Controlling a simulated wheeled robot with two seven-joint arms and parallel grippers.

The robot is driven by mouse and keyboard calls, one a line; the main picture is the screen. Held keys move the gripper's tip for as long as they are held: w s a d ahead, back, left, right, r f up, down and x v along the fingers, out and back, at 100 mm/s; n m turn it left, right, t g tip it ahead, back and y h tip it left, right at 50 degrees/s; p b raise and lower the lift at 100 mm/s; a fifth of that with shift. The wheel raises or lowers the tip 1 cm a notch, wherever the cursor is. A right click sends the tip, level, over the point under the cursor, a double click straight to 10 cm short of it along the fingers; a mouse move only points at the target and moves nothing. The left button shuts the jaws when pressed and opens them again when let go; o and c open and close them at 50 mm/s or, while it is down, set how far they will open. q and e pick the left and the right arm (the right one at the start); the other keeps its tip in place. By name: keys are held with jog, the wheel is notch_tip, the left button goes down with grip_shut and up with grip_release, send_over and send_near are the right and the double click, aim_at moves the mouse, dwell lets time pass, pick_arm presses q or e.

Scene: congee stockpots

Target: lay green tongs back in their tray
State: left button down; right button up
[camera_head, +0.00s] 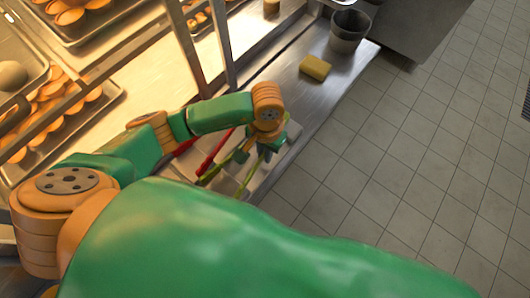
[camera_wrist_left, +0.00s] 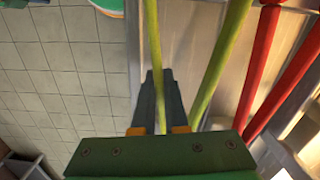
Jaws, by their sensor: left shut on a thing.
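The green tongs (camera_wrist_left: 222,55) show as two long yellow-green arms in the left wrist view. My left gripper (camera_wrist_left: 158,82) is shut on one arm of them; the other arm runs free to its right. In the head view my left gripper (camera_head: 258,148) is over the steel counter's front edge, with green tong parts (camera_head: 208,174) showing beside and below it. A pale metal tray surface (camera_wrist_left: 190,30) lies under the tongs; whether they touch it I cannot tell. My own arm hides much of this area. My right gripper is not in view.
Red tongs (camera_wrist_left: 262,55) lie right beside the green ones and also show in the head view (camera_head: 214,156). A yellow sponge (camera_head: 315,67) and a grey bucket (camera_head: 348,32) stand farther along the counter. Metal posts (camera_head: 221,45) rise behind. Tiled floor is open at right.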

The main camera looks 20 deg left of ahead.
pick_arm(q)
jog(key=shift+f, duration=0.5)
jog(key=shift+f+b, duration=0.65)
jog(key=shift+b, duration=0.2)
jog(key=shift+r, duration=0.1)
jog(key=c, duration=0.9)
grip_release()
jog(key=shift+c, duration=0.2)
jog(key=shift+r, duration=0.1)
